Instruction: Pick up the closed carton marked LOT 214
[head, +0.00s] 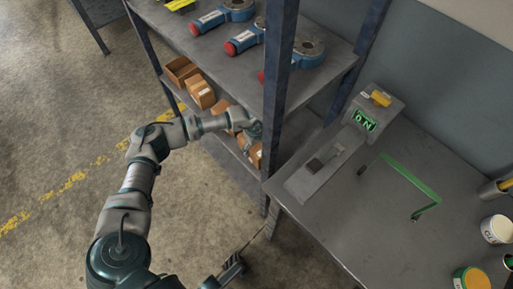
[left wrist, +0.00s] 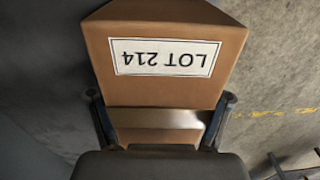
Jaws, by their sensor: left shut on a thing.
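The brown carton (left wrist: 165,85) marked LOT 214 fills the upper middle of the left wrist view, with its white label upside down there. My left gripper (left wrist: 160,98) is shut on it, with one dark finger at each side. In the head view my left gripper (head: 252,130) reaches in over the lower shelf, beside the blue post. The carton's marking cannot be read in the head view. My right gripper (head: 232,268) shows small and dark at the bottom of the head view, apart from the cartons; its jaw state is unclear.
The lower shelf (head: 227,150) also bears an open carton (head: 181,70) and a closed carton (head: 200,92). A grey bench (head: 390,220) with a green-lit device (head: 365,120) is at right. Floor is clear at left.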

